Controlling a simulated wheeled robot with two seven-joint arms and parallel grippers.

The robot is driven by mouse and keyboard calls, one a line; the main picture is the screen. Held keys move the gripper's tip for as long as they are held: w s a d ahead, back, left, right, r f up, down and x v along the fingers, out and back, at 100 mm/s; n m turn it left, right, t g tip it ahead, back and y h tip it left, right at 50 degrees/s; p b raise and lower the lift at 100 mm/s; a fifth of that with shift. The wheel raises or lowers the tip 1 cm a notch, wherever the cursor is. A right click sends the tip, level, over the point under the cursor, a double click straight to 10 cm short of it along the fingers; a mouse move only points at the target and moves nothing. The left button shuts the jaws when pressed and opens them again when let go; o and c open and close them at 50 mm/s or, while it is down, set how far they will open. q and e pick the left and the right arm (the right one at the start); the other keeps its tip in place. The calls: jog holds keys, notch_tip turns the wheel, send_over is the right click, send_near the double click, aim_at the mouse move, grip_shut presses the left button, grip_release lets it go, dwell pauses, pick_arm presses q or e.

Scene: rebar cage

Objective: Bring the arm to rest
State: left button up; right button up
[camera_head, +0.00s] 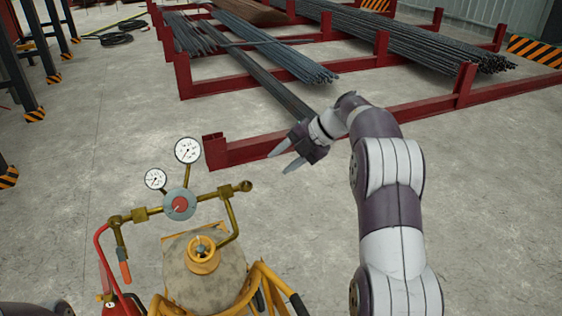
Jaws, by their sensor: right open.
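My right arm (391,200) reaches up from the bottom right and bends to the left at its wrist. My right gripper (282,160) is open and empty, its two fingers apart and pointing left. It hangs over the concrete floor, in front of the end of a red rack beam, and touches nothing that I can see. My left gripper is out of view; only a dark rounded part shows at the bottom left corner.
A gas cylinder (205,272) with two gauges (188,150) and brass fittings stands close in front, in a yellow frame (262,280). Red racks (300,142) with rebar bundles (275,50) lie beyond. Floor (490,200) at the right is clear.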

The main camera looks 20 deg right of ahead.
jog(key=w+d+m+t+h, duration=0.2)
jog(key=w+d+m+t, duration=0.1)
jog(key=w+m+t, duration=0.35)
jog(key=s+d+f+m+h+b, duration=0.4)
jog(key=f+m+h, duration=0.4)
jog(key=m, duration=0.4)
jog(key=s+a+f+m+g+b, duration=0.2)
jog(key=s+a+f, duration=0.3)
jog(key=s, duration=0.5)
jog(key=s+a+f+m+g+y+b, duration=0.1)
jog(key=s+a+f+m+g+b, duration=0.2)
jog(key=s+f, duration=0.4)
jog(key=s+a+f+m+g+y+b, duration=0.1)
jog(key=s+a+f+m+g+b, duration=0.2)
jog(key=s+a, duration=0.5)
jog(key=shift+s+f+g+b, duration=0.55)
jog(key=shift+s+f+g, duration=0.75)
jog(key=shift+s, duration=2.25)
